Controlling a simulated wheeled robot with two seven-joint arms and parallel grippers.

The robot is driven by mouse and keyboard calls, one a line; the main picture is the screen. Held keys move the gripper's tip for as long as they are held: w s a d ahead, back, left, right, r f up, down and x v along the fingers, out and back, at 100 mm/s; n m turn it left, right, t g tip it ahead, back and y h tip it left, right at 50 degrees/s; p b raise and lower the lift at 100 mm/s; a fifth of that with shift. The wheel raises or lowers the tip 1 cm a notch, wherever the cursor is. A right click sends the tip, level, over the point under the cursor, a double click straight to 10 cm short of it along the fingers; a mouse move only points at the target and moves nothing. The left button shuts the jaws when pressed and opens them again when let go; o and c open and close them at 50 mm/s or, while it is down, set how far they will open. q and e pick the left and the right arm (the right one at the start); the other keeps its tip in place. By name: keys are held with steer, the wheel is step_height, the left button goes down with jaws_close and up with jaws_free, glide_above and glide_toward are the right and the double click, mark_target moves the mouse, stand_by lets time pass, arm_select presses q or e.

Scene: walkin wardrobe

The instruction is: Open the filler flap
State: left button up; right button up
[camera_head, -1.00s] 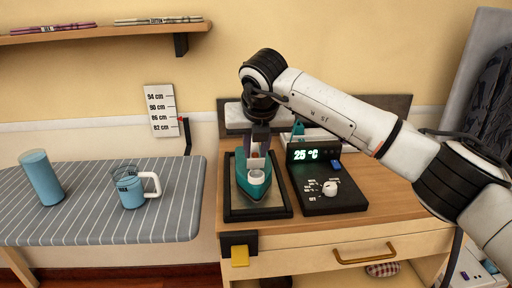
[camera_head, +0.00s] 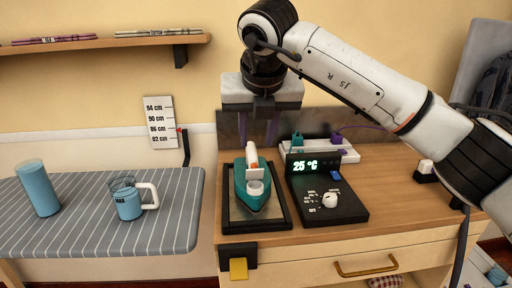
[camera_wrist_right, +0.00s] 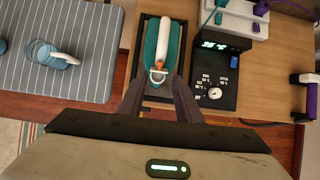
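A teal iron (camera_head: 241,184) with a white-and-orange handle rests on a black-framed pad (camera_head: 281,214) on the wooden counter. Its white round filler part (camera_head: 256,188) is at the near end, with a small white plate (camera_head: 255,175) standing behind it; I cannot tell for sure that this plate is the raised flap. In the right wrist view the filler part (camera_wrist_right: 158,76) looks like a white ring. My right gripper (camera_head: 257,140) is above and behind the iron, apart from it, with its fingers spread and nothing between them. My left gripper is out of view.
A black control unit (camera_head: 324,201) showing 25 °C stands right of the iron, with a white power strip (camera_head: 347,154) behind. A striped ironing board (camera_head: 95,225) at left holds a blue cylinder (camera_head: 38,187) and a measuring jug (camera_head: 128,203). A shelf (camera_head: 110,42) is above.

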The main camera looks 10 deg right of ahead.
steer(key=shift+s+r, duration=0.2)
steer(key=shift+r, duration=0.05)
